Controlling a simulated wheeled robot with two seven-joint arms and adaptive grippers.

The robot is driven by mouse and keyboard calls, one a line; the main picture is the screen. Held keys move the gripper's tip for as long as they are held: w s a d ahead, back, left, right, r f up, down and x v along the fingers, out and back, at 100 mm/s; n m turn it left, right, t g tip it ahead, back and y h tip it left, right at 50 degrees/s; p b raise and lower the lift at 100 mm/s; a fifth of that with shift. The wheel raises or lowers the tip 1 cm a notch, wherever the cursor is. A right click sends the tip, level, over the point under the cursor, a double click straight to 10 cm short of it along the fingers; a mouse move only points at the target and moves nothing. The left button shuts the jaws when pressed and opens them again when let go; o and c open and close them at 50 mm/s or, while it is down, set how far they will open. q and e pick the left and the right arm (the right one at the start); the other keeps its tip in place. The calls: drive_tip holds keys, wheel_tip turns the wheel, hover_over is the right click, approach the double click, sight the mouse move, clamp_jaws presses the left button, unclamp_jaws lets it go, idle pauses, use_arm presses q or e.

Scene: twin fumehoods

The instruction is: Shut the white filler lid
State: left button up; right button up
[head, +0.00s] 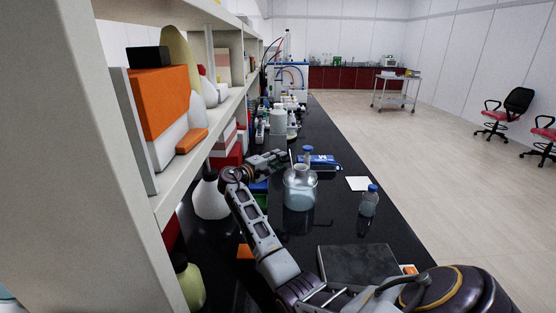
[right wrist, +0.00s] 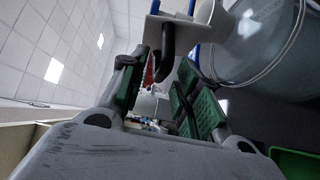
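My right gripper (head: 280,155) reaches over the black bench, just left of a large clear glass flask (head: 299,190). In the right wrist view its two green-padded fingers (right wrist: 160,92) stand apart with nothing between the pads. Just beyond the fingertips is a white plate (right wrist: 200,34) with a dark hooked handle (right wrist: 167,48) and blue bars behind it. It may be the white filler lid, but I cannot tell for sure, nor whether it is shut. The lid cannot be picked out in the head view. My left gripper is not in view.
The flask also fills the wrist view's upper right (right wrist: 260,45), close to the fingers. A blue-capped bottle (head: 369,203), a blue box (head: 320,162) and a white flask (head: 210,198) stand on the bench. A shelf (head: 225,112) overhangs the left side. The bench's right edge is mostly clear.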

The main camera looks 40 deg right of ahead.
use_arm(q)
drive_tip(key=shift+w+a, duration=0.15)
use_arm(e)
drive_tip(key=shift+d, duration=0.2)
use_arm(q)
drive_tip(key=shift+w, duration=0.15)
use_arm(e)
clamp_jaws()
